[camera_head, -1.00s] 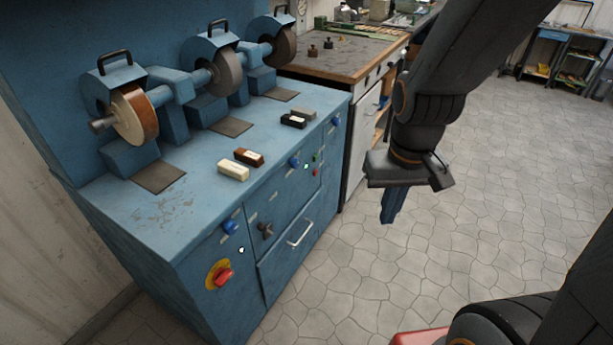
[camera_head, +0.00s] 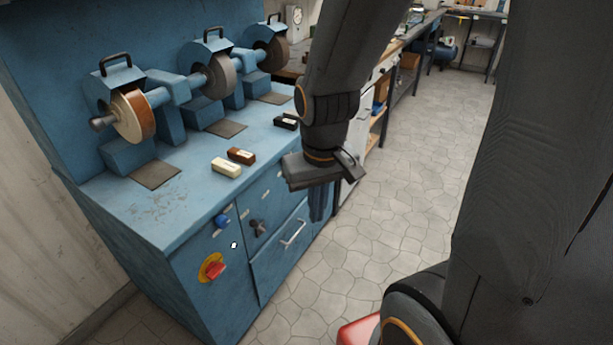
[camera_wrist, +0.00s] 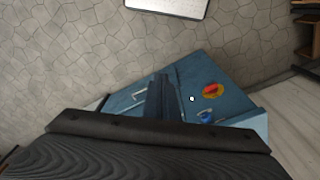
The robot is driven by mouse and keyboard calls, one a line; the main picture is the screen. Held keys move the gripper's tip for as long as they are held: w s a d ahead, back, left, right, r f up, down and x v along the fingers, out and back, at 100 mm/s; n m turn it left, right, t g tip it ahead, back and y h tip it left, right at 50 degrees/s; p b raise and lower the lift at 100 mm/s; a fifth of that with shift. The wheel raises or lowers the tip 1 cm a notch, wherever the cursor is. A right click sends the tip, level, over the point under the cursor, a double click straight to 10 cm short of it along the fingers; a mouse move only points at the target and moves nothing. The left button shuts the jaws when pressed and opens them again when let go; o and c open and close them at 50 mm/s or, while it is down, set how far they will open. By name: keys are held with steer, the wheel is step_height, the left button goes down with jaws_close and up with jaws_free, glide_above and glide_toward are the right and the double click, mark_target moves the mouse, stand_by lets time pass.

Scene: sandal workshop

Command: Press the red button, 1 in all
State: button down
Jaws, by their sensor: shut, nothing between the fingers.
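A red knob-like button (camera_head: 214,270) on a yellow disc sits low on the front of the blue grinder cabinet (camera_head: 125,242), near its left end. It also shows in the wrist view (camera_wrist: 211,90). My gripper (camera_head: 319,207) is shut and empty, its fingers pointing down in front of the cabinet's right part. It is apart from the red button, to its right and higher in the head view. In the wrist view the fingers (camera_wrist: 160,97) lie left of the button. The small red and green buttons farther along the panel are hidden behind my gripper now.
Grinding wheels (camera_head: 133,116) and wax-like blocks (camera_head: 227,167) are on top. The tiled floor (camera_head: 400,215) to the right is open.

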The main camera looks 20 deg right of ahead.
steer(key=w+d+f+n+t+b, duration=0.1)
steer(key=w+d+f+t+b, duration=0.3)
steer(key=w+d+f+b, duration=0.4)
steer(key=w+d+f+n+t+b, duration=0.2)
steer(key=w+d+f+t+b, duration=0.3)
steer(key=w+d+f+b, duration=0.4)
steer(key=w+d+f+n+t+h+b, duration=0.1)
steer(key=w+d+f+t+b, duration=0.3)
steer(key=w+d+f+b, duration=0.5)
steer(key=s+a+f+b+x, duration=0.1)
steer(key=f+b+x, duration=0.1)
steer(key=x, duration=1.3)
steer(key=shift+w+f, duration=0.2)
steer(key=shift+f, duration=0.25)
steer(key=shift+w+a, duration=0.1)
steer(key=w+a+b, duration=0.2)
steer(key=w+a, duration=0.3)
steer(key=w, duration=0.1)
steer(key=shift+w, duration=0.35)
steer(key=shift+w+a, duration=0.1)
steer(key=shift+a, duration=0.1)
steer(key=shift+w+a, duration=0.2)
